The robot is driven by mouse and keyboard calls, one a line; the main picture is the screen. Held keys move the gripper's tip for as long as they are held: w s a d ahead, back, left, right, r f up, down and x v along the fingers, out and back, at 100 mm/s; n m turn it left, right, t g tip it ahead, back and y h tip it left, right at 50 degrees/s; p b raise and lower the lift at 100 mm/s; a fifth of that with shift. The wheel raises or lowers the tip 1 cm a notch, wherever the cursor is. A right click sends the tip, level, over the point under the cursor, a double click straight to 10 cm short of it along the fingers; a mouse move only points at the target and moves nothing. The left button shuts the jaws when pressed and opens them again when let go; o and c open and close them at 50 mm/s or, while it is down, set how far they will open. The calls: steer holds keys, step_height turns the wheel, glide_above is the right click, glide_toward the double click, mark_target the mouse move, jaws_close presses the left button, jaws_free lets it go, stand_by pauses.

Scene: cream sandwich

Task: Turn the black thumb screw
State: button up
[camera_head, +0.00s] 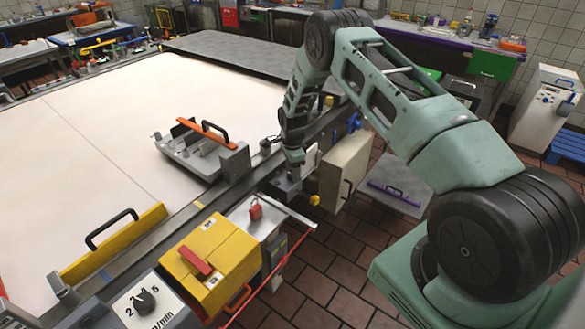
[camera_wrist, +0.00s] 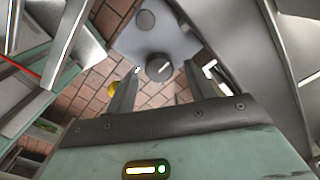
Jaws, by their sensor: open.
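A round black thumb screw (camera_wrist: 159,67) with a pale line on its top sits on a grey plate (camera_wrist: 140,42) in the wrist view. My gripper (camera_wrist: 161,70) is open, with one finger to the left and one to the right of the screw. A gap shows on both sides, and I cannot tell how far above it the fingertips are. In the head view my gripper (camera_head: 294,163) points down over a grey block (camera_head: 284,186) at the machine's edge. The screw cannot be made out there.
A yellow knob (camera_head: 314,200) is close to the right of the block. A beige box (camera_head: 346,170) with a handle stands further right. A grey fixture with an orange bar (camera_head: 206,133) lies to the left. A red padlock (camera_head: 256,211) and yellow box (camera_head: 212,262) are in front.

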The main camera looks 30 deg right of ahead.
steer(key=shift+f, duration=0.4)
steer(key=shift+c, duration=0.3)
steer(key=c, duration=0.9)
